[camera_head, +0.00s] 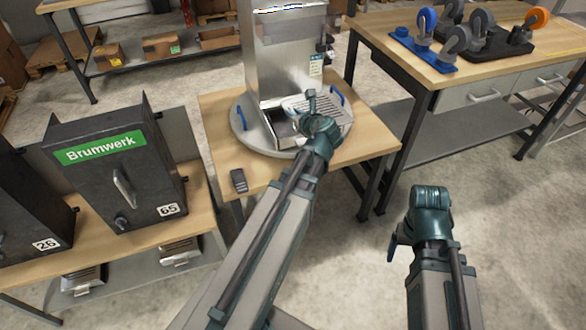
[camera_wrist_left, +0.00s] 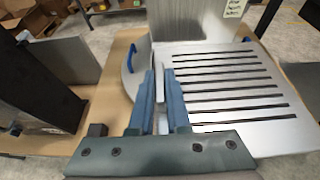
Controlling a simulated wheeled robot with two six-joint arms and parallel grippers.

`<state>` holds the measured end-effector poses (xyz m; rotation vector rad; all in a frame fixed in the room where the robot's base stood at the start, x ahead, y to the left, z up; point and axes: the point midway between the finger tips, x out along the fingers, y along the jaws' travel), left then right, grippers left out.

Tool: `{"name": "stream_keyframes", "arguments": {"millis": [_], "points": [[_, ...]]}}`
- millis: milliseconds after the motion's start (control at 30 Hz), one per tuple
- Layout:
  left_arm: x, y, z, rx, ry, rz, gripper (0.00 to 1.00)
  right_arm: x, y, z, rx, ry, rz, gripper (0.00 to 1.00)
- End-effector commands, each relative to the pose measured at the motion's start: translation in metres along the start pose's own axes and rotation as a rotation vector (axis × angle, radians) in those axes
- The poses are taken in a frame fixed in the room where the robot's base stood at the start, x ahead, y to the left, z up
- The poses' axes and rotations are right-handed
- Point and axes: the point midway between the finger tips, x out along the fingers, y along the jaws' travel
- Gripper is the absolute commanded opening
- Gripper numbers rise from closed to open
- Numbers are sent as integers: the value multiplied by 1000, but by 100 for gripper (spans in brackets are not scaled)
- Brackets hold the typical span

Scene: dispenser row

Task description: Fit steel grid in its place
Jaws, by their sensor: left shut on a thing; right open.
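The steel grid (camera_wrist_left: 230,82), a flat plate with several dark slots, fills the right of the left wrist view. In the head view the grid (camera_head: 335,106) is over the drip tray (camera_head: 288,142) at the foot of the steel dispenser (camera_head: 286,55). My left gripper (camera_head: 308,100) is shut on the grid's left edge; its blue fingers (camera_wrist_left: 160,88) show in the wrist view. The grid covers much of the tray, and I cannot tell whether it is seated. My right gripper (camera_head: 393,246) is open and empty, away from the table, its fingers mostly hidden.
The dispenser stands on a round plate with blue handles (camera_head: 337,95) on a wooden table (camera_head: 225,115). A small dark object (camera_head: 238,180) lies near its front edge. A black Brumwerk box (camera_head: 115,165) stands left. Casters (camera_head: 427,22) lie on the right bench.

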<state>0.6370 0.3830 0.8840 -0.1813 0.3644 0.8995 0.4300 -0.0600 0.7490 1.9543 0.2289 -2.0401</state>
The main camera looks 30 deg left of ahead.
Motion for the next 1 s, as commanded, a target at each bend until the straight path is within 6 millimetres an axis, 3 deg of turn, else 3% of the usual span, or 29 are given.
{"name": "stream_keyframes", "arguments": {"millis": [33,100,200,333,467,1000], "points": [[3,6,-35,1,0,-5,0,33,-3,-2,0,0,0,82],[2,10,-58,3,0,-10,0,55,-5,-3,0,0,0,82],[1,16,-90,6,0,-18,0,83,-8,-5,0,0,0,82],[0,21,-117,8,0,-25,0,108,-10,-6,0,0,0,82],[-2,23,-126,9,-1,-28,0,115,-11,-7,-1,0,0,82],[11,15,-118,10,-1,-31,0,112,-11,-7,-1,0,0,82]]}}
